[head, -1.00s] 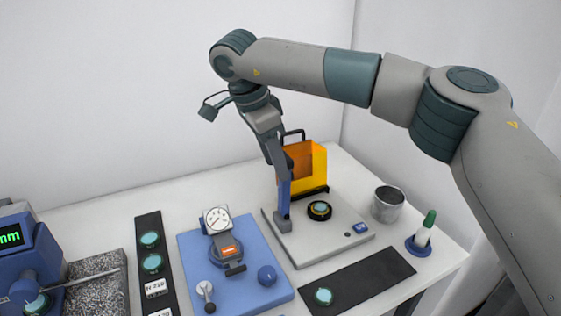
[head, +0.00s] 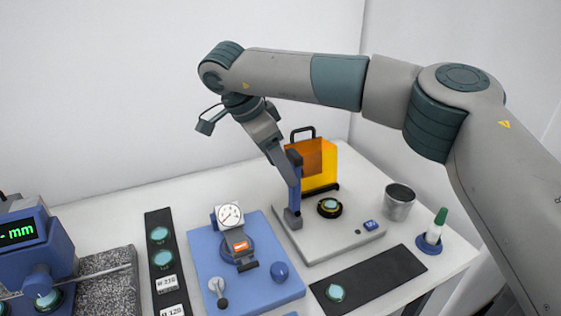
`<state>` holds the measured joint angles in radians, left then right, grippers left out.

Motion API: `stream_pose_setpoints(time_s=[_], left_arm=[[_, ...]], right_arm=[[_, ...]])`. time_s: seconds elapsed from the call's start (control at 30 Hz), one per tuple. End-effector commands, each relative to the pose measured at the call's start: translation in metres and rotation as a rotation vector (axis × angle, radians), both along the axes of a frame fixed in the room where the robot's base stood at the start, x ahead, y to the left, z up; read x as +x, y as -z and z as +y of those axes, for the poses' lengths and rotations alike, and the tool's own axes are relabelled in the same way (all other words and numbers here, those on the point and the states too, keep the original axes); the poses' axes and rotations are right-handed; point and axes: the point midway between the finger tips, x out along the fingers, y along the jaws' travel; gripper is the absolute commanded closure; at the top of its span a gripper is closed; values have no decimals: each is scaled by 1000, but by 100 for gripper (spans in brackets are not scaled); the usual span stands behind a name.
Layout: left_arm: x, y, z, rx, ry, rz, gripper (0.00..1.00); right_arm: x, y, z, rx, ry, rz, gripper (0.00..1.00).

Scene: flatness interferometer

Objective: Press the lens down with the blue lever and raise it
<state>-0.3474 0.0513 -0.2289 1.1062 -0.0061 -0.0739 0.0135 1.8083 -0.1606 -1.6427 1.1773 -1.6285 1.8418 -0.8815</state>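The blue lever (head: 295,183) stands upright at the left side of a light grey base plate (head: 330,244). My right gripper (head: 292,157) is at the lever's upper end, coming down from the upper left. Its fingers overlap the lever, and I cannot tell whether they are closed on it. A round lens (head: 330,205) in a black ring lies on the base plate, right of the lever. An orange-yellow shield (head: 318,166) with a black handle stands behind it. My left gripper is not in view.
A blue plate with a dial gauge (head: 229,215) is left of the lever. A dark strip (head: 385,272) with another disc lies in front. A metal cup (head: 398,203) and a green-capped bottle (head: 436,226) stand at the right. A granite block (head: 108,285) is at the far left.

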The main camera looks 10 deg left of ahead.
Motion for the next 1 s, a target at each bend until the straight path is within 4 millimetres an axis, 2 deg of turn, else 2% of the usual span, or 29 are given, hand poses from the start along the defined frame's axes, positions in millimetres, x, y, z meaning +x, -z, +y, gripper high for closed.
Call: stream_pose_setpoints(time_s=[0.27,0.47,0.73,1.0], left_arm=[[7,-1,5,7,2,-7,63],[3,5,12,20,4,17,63],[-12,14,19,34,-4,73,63],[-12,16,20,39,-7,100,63]], right_arm=[[1,-6,0,2,4,-5,41],[-3,-22,6,1,4,-7,41],[-13,-64,24,2,4,-8,41],[-27,-115,44,1,2,-5,41]])
